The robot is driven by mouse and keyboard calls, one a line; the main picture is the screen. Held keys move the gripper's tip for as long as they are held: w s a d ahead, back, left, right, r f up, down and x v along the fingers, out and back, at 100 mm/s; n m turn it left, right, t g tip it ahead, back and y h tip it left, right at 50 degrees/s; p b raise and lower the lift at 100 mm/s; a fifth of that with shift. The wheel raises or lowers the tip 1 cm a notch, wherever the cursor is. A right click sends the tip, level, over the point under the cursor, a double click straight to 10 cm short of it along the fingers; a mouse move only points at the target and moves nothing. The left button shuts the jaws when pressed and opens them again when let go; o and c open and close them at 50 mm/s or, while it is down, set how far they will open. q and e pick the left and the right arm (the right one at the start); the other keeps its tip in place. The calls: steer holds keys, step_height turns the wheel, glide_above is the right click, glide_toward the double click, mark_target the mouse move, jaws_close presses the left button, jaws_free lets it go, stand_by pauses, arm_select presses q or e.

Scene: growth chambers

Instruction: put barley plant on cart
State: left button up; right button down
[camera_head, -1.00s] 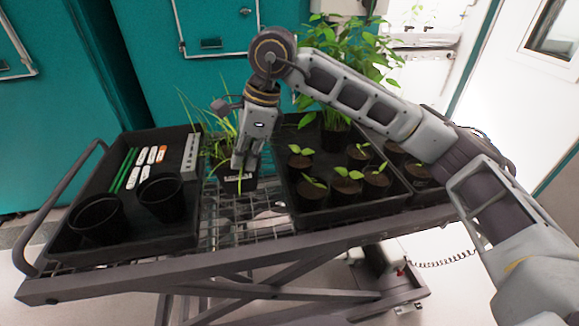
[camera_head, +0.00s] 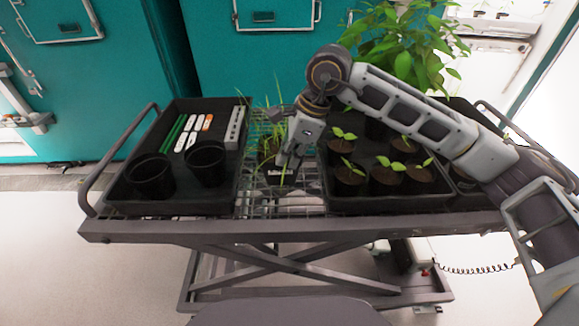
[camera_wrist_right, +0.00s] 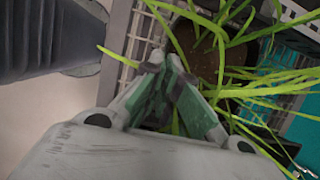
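The barley plant (camera_head: 270,142) has long thin green leaves in a small black pot with a pale label. It is upright over the cart's wire top (camera_head: 255,200), between the two black trays. I cannot tell whether the pot rests on the wire or hangs just above it. My right gripper (camera_head: 286,163) reaches down at the pot's near right side, fingertips close together at the rim. In the right wrist view the green-padded fingers (camera_wrist_right: 165,62) meet at the edge of the pot (camera_wrist_right: 205,50), with leaves around them. My left gripper is out of view.
The left tray (camera_head: 195,207) holds two empty black pots, coloured labels and a grey rack. The right tray (camera_head: 385,207) holds several seedlings close to my right forearm. A tall leafy plant (camera_head: 400,45) stands behind it. Teal chambers line the back.

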step_height(320, 180, down, 3)
steer(key=shift+r, duration=0.2)
steer(key=shift+f, duration=0.55)
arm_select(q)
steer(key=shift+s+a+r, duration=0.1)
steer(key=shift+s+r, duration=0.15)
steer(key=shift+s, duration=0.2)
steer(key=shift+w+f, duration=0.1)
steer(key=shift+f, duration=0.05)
arm_select(e)
steer(key=shift+f, duration=0.1)
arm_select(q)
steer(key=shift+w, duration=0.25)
arm_select(e)
steer(key=c, duration=1.6)
jaws_free()
steer(key=shift+c, duration=0.2)
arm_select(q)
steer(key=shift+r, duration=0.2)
